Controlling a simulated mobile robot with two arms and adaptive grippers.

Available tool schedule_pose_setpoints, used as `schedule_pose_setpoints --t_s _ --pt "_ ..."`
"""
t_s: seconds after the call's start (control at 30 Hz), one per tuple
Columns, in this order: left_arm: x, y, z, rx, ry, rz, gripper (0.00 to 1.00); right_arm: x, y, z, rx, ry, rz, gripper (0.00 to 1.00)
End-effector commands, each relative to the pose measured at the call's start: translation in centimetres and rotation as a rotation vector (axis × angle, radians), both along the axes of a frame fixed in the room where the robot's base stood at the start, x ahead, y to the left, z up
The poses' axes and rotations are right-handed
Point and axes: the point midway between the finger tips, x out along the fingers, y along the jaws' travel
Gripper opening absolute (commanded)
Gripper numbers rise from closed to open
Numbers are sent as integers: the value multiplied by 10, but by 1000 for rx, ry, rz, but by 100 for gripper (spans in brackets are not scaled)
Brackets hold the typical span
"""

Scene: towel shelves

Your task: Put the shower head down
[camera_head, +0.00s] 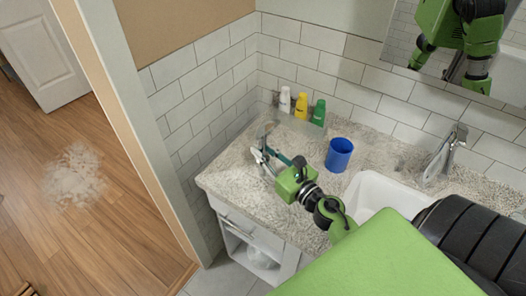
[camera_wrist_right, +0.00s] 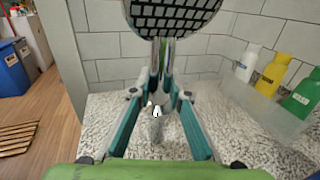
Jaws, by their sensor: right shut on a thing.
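The shower head shows in the right wrist view, with a round face (camera_wrist_right: 178,14) of dark grid pattern and a shiny metal handle (camera_wrist_right: 163,50). My right gripper (camera_wrist_right: 158,100) is shut on the handle, with the round face up beyond the fingertips. In the head view my right gripper (camera_head: 264,158) is over the left part of the speckled countertop (camera_head: 233,166). Whether the lower end of the handle touches the counter, I cannot tell. My left gripper is not in view.
White, yellow and green bottles (camera_head: 301,106) stand in a clear tray against the tiled wall. A blue cup (camera_head: 339,155) stands right of the gripper, near the white sink (camera_head: 378,192) and metal faucet (camera_head: 452,140). The counter's left front is clear.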

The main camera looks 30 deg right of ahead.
Motion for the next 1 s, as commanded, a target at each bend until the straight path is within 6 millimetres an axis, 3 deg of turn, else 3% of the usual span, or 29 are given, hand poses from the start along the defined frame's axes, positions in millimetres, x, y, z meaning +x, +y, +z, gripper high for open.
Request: schedule_pose_setpoints --t_s 0.07,0.1,0.17,0.6,0.77,1.0 --pt "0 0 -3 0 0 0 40 0 0 -3 -1 -1 1 0" --pt "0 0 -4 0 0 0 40 0 0 -3 0 0 1 19" --pt "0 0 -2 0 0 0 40 0 0 -2 0 0 0 33" --pt "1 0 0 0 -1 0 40 -3 0 0 0 1 0 33" --pt "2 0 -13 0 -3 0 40 -28 -2 -5 -1 3 0 33" --pt "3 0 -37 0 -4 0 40 -79 -6 -6 1 3 -2 33"
